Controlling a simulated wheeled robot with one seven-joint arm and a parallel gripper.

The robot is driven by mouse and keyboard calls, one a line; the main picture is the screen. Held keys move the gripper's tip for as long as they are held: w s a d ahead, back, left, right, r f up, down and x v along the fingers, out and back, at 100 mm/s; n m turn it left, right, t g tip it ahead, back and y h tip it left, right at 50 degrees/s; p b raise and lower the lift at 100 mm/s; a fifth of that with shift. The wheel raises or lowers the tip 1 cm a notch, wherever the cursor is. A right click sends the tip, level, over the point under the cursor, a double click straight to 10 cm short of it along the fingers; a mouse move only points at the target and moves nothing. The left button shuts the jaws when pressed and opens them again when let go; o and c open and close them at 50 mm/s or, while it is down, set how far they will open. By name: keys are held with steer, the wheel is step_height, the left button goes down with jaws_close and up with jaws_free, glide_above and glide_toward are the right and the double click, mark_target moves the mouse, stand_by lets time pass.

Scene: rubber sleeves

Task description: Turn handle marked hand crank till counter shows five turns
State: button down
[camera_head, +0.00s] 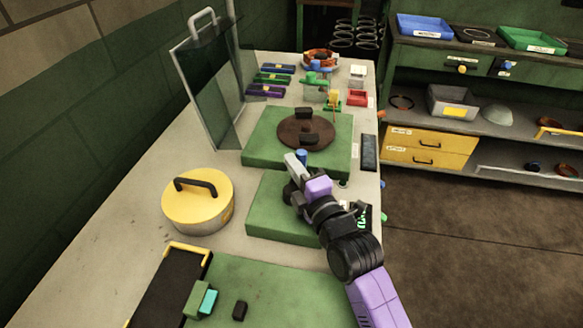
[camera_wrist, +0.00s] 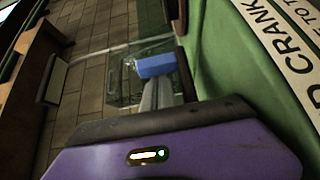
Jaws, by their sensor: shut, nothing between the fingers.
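A green block (camera_head: 262,208) stands on the bench, with my purple and black arm reaching over it. My gripper (camera_head: 290,160) is low over its far edge, its grey fingers shut and empty. In the wrist view the shut fingers (camera_wrist: 160,95) point at a blue piece (camera_wrist: 155,65), perhaps the crank's grip, just past their tips. I cannot tell whether they touch. A small blue part (camera_head: 301,157) shows beside the fingers in the head view. A white label (camera_wrist: 285,50) reading "CRANK" lies on green at the right. A dark panel (camera_head: 364,217) with green marks is partly behind my arm; its reading is illegible.
Beyond is a green block (camera_head: 255,145) with a brown disc (camera_head: 303,131). A yellow-lidded round pot (camera_head: 198,195) stands left, and a framed clear panel (camera_head: 213,85) stands upright behind it. A black tray (camera_head: 165,290) is in front. A shelf unit (camera_head: 480,100) stands right across the floor.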

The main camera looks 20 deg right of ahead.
steer(key=shift+s+d+b, duration=0.4)
steer(key=shift+d+b, duration=0.1)
steer(key=shift+d, duration=0.1)
steer(key=shift+s+d, duration=0.1)
steer(key=shift+d, duration=0.05)
stand_by(0.3)
